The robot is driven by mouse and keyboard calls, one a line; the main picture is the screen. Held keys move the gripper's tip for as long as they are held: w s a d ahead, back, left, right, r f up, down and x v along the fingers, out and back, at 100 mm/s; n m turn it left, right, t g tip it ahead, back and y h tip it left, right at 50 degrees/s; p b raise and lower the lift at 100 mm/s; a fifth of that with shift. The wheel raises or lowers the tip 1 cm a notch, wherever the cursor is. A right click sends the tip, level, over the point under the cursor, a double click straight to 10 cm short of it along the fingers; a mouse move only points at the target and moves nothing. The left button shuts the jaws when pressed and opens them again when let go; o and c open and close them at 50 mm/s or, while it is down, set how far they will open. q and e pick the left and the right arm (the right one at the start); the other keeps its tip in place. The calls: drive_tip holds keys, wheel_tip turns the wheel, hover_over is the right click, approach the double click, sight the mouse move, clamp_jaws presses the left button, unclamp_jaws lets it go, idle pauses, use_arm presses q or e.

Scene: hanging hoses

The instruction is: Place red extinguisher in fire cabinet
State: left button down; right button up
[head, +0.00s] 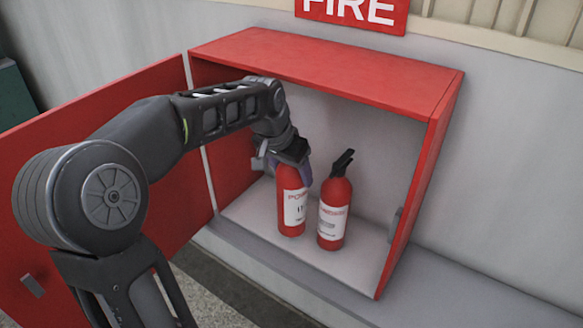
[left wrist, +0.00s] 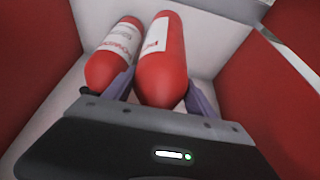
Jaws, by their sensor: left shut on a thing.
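The red fire cabinet (head: 330,70) stands open, its door swung out to the left. Two red extinguishers with white labels are inside. The left extinguisher (head: 291,207) is upright at the cabinet floor, and my left gripper (head: 291,170) is shut on its top. The right extinguisher (head: 334,212) with a black handle stands upright close beside it. In the left wrist view the held extinguisher (left wrist: 162,65) is between the purple fingers (left wrist: 160,95), and the other extinguisher (left wrist: 115,55) is just left of it. The held one's top is mostly hidden by the gripper. My right gripper is not in view.
The open red door (head: 90,190) is on the left, behind my left arm. A red FIRE sign (head: 352,12) is above the cabinet. The cabinet's right wall (head: 420,190) bounds free floor room to the right of the extinguishers. A grey ledge (head: 440,285) runs below.

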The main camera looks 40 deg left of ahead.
use_arm(q)
wheel_tip(320, 180, down, 3)
drive_tip(key=shift+r+p, duration=0.2)
drive_tip(key=shift+p, duration=0.1)
drive_tip(key=shift+w+f, duration=0.25)
drive_tip(key=shift+f, duration=0.4)
drive_tip(key=shift+c, duration=1.4)
unclamp_jaws()
drive_tip(key=shift+s+f, duration=0.1)
drive_tip(key=shift+r+p, duration=0.25)
drive_tip(key=shift+p, duration=0.1)
drive_tip(key=b+v, duration=0.1)
drive_tip(key=v, duration=1.1)
drive_tip(key=shift+s+f, duration=0.1)
